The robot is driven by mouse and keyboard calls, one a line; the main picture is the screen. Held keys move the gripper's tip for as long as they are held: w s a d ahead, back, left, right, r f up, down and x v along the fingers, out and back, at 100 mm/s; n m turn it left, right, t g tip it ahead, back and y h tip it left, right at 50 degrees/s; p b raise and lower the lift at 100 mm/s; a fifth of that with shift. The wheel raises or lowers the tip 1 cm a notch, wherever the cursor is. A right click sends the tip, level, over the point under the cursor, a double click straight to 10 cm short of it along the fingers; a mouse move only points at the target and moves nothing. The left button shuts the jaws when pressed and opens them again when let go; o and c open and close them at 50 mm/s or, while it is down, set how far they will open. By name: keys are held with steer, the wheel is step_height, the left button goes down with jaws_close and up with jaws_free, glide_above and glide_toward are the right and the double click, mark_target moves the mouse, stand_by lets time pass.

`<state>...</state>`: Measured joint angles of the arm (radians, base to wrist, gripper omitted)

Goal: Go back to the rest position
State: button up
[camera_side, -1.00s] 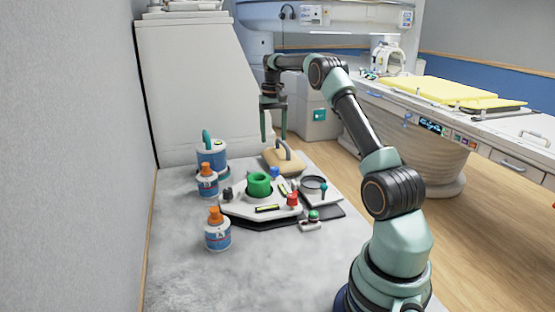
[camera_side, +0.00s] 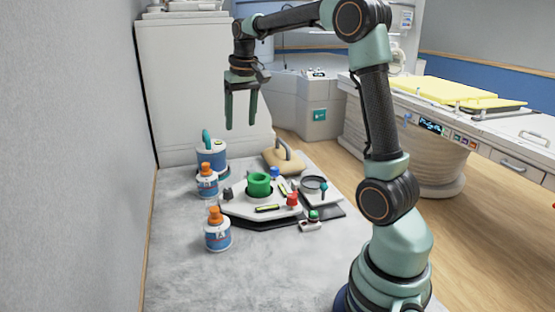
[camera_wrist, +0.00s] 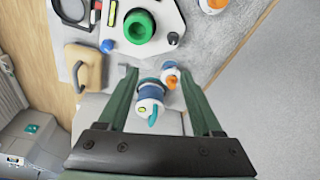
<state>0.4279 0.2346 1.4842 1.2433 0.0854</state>
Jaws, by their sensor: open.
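My gripper (camera_side: 241,124) is open and empty, high above the back part of the table in the side view, with its fingers pointing down. In the wrist view its two green fingers (camera_wrist: 165,72) are spread wide with nothing between them touching. Below it on the table stand a white device with a green ring (camera_side: 259,184), a tan block with a handle (camera_side: 284,160) and a blue-and-white canister (camera_side: 212,155). The canister also shows in the wrist view (camera_wrist: 149,97), seen from above between the fingers.
Two orange-capped bottles stand on the left, one near the canister (camera_side: 207,183) and one closer (camera_side: 217,234). A round dish (camera_side: 314,184) and a small green-button box (camera_side: 311,221) are on the right. A wall (camera_side: 70,160) borders the table's left. The table's front is clear.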

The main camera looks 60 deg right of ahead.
steer(key=s+a+f+n+t, duration=0.1)
steer(key=s+a+n+t, duration=0.1)
steer(key=s+a, duration=0.5)
steer(key=s+a+f+n+t, duration=0.1)
steer(key=s+a+n, duration=0.2)
steer(key=a, duration=0.9)
steer(key=s, duration=0.3)
steer(key=shift+s+a+f+n+t+y, duration=0.15)
steer(key=shift+s+f+n+t+y, duration=0.2)
steer(key=shift+f+n+t+y, duration=0.05)
steer(key=shift+o, duration=0.3)
steer(key=o, duration=0.5)
steer(key=w+d+r+m+g+h, duration=0.1)
steer(key=w+d+m+g, duration=0.15)
steer(key=d, duration=0.55)
steer(key=w+d+r+m+g, duration=0.1)
steer(key=w+d+m, duration=0.25)
steer(key=d, duration=0.35)
steer(key=d+f+m+g, duration=0.2)
steer(key=d+f+m, duration=0.15)
steer(key=d, duration=1.05)
steer(key=shift+n+y, duration=0.25)
steer(key=shift+y, duration=0.25)
steer(key=f, duration=1.1)
steer(key=shift+w+d, duration=0.35)
